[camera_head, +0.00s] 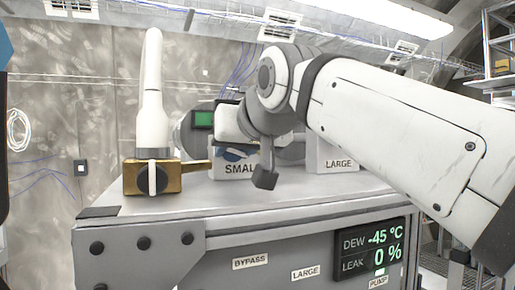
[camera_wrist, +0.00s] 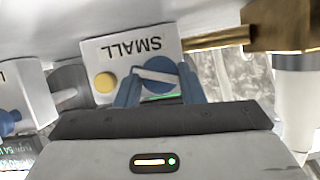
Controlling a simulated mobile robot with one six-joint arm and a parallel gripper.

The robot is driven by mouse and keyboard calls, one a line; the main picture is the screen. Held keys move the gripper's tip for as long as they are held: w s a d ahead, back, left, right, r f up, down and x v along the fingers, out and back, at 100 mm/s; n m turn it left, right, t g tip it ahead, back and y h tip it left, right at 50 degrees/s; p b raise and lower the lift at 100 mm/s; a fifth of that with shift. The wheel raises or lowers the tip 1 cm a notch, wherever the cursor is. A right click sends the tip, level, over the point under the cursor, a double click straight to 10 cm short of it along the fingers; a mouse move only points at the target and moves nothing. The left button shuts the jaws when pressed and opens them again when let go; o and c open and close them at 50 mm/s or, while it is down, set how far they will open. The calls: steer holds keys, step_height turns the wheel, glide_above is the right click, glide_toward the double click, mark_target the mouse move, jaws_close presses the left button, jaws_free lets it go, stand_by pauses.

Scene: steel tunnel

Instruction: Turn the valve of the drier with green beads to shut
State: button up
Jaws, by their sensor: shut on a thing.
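In the wrist view, a pale box marked SMALL (camera_wrist: 132,52) shows upside down, with a round yellow disc (camera_wrist: 105,82) and a blue round knob (camera_wrist: 160,76) crossed by a white bar. The bar lies nearly across the picture, slightly tilted. My gripper (camera_wrist: 160,88) has its blue fingers on either side of this knob and is shut on it. A box marked LARGE (camera_head: 338,160) stands to the right in the head view. A second blue knob (camera_wrist: 10,120) shows at the wrist view's left edge. I cannot make out green beads on either box.
A brass block (camera_head: 165,178) with a white column (camera_head: 152,90) stands left of the boxes, its brass pipe running toward SMALL. The cabinet's display (camera_head: 372,250) reads DEW -45 °C, LEAK 0 %.

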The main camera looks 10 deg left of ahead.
steer(key=shift+c, duration=0.7)
steer(key=shift+w+d+f+m+g+y+b, duration=0.1)
steer(key=shift+m+g+y+b, duration=0.1)
steer(key=shift+m+y+b, duration=0.3)
steer(key=shift+d+f+m+g+y+b, duration=0.1)
steer(key=shift+m+g+y+b, duration=0.15)
steer(key=shift+m, duration=0.45)
steer(key=shift+m+y+b, duration=0.85)
steer(key=shift+m+b, duration=0.2)
steer(key=shift+m, duration=0.15)
steer(key=m+y+b, duration=0.1)
steer(key=m+b, duration=0.1)
steer(key=m, duration=0.1)
steer(key=shift+f+g+y, duration=0.1)
steer(key=shift+g+y, duration=0.15)
steer(key=shift+y, duration=0.15)
steer(key=shift+m+y+b, duration=0.5)
steer(key=shift+m+b, duration=0.45)
steer(key=shift+m, duration=0.15)
